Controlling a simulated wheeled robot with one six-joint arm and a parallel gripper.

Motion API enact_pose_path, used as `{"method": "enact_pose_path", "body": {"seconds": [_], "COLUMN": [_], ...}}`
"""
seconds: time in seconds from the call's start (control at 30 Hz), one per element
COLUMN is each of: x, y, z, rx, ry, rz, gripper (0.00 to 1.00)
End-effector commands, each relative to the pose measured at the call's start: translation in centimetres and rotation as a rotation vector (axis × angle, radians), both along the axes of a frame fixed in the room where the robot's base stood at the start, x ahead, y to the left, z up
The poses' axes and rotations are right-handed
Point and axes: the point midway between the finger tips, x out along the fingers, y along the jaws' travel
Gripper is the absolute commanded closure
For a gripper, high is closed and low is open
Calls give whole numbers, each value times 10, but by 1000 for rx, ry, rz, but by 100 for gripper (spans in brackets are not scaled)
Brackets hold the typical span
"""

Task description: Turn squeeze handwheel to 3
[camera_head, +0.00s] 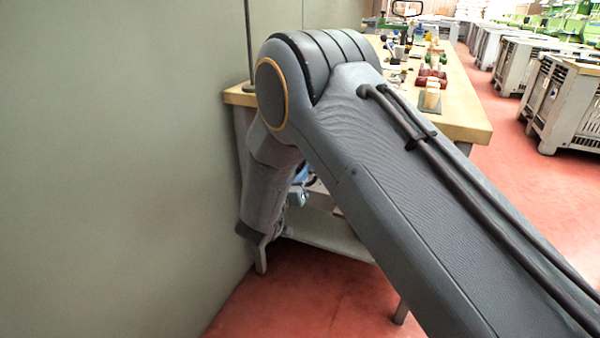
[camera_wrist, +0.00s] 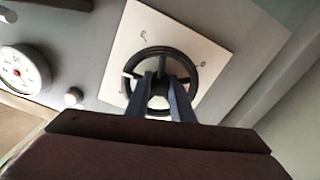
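In the wrist view a dark handwheel (camera_wrist: 194,70) with spokes sits on a square white plate (camera_wrist: 150,18). In the head view my arm hides the wheel and the gripper.
A round white gauge (camera_wrist: 22,70) and a small knob (camera_wrist: 73,97) sit left of the plate in the wrist view. In the head view a wooden workbench (camera_head: 462,112) carries several small items. A plain wall (camera_head: 110,150) stands close on the left. Grey crates (camera_head: 565,105) line the right.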

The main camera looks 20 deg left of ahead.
Motion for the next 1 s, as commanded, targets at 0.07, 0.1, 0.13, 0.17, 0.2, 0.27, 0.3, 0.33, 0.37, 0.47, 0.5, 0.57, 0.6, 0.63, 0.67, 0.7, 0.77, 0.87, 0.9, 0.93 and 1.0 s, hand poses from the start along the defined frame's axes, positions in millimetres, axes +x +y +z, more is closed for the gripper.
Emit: {"method": "enact_pose_path", "body": {"seconds": [0.07, 0.1, 0.13, 0.17, 0.2, 0.27, 0.3, 0.33, 0.37, 0.47, 0.5, 0.57, 0.6, 0.63, 0.67, 0.7, 0.77, 0.87, 0.9, 0.93, 1.0], "x": [0, 0, 0, 0, 0, 0, 0, 0, 0, 0, 0, 0, 0, 0, 0, 0, 0, 0, 0, 0, 0], "y": [0, 0, 0, 0, 0, 0, 0, 0, 0, 0, 0, 0, 0, 0, 0, 1, 1, 1, 1, 1, 1], "z": [0, 0, 0, 0, 0, 0, 1, 1, 1, 1, 1, 1, 1, 1, 1, 1, 1, 1, 1, 1, 1], "rx": [6, 12, 18, 24, 36, 60, 80, 97, 116, 187, 220, 272, 308, 335, 362, 398, 450, 532, 564, 587, 636], "ry": [0, -1, -1, -2, -3, -5, -6, -8, -9, -15, -17, -21, -24, -26, -28, -31, -35, -43, -45, -47, -51], "rz": [0, 0, 0, 0, 0, 0, 0, 0, 0, 0, 0, 0, 0, 0, 0, 0, 0, 0, 0, 0, 0], "gripper": [100, 100, 100, 100, 100, 100, 100, 100, 100, 100, 100, 100, 100, 100, 100, 100, 100, 100, 100, 100, 100]}}
